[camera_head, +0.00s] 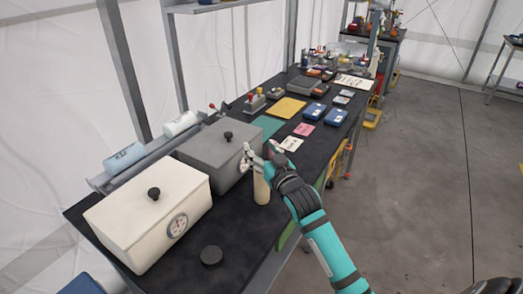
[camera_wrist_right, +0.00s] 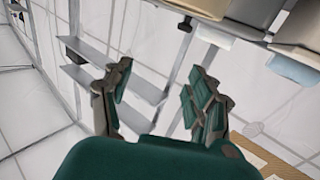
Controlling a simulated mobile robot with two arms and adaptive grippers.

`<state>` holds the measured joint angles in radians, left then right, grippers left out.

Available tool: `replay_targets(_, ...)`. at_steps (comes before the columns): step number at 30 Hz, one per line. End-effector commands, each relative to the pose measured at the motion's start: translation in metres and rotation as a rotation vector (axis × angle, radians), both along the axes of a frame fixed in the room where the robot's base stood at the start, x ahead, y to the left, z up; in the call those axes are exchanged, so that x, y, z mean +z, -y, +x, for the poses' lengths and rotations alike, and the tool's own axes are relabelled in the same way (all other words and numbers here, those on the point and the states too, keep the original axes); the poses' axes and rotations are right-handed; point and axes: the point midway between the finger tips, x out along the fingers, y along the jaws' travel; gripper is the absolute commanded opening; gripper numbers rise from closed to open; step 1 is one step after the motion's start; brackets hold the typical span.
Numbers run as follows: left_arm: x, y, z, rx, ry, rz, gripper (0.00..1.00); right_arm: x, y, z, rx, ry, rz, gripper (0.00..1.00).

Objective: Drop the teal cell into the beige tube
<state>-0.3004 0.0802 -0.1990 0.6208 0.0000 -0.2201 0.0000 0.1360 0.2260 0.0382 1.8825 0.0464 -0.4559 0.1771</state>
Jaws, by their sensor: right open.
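The beige tube (camera_head: 261,187) stands upright on the dark bench, in front of the grey lidded box. My right gripper (camera_head: 262,150) is just above the tube, its fingers spread apart. In the right wrist view the same gripper (camera_wrist_right: 160,82) is open, with nothing between its fingers. I cannot make out the teal cell in either view; whether it is inside the tube cannot be seen. My left gripper is not in view.
A white box with a dial (camera_head: 150,215) and a grey box (camera_head: 218,150) line the bench's back edge. Pale blue cylinders (camera_head: 124,158) rest behind. Cards and blue cases (camera_head: 314,111) lie farther along. Open floor is right.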

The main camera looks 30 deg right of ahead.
Motion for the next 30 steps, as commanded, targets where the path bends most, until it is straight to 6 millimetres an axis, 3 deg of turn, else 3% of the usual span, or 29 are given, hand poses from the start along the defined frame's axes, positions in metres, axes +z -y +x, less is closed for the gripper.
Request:
replay_targets(1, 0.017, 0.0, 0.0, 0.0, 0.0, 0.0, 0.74, 0.017, 0.0, 0.0, 0.0, 0.0, 0.0, 0.58)
replay_targets(8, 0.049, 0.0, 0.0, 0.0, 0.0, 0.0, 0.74, 0.048, 0.0, 0.0, 0.0, -0.001, 0.001, 0.58)
replay_targets(22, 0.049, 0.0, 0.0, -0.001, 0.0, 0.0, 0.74, 0.048, 0.0, 0.0, 0.0, -0.001, 0.0, 0.58)
replay_targets(26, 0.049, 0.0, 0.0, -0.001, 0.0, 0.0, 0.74, 0.034, -0.005, -0.008, 0.003, -0.045, -0.003, 0.58)
replay_targets(30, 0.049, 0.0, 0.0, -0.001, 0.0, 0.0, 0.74, -0.013, -0.023, -0.042, 0.018, -0.214, -0.018, 0.58)
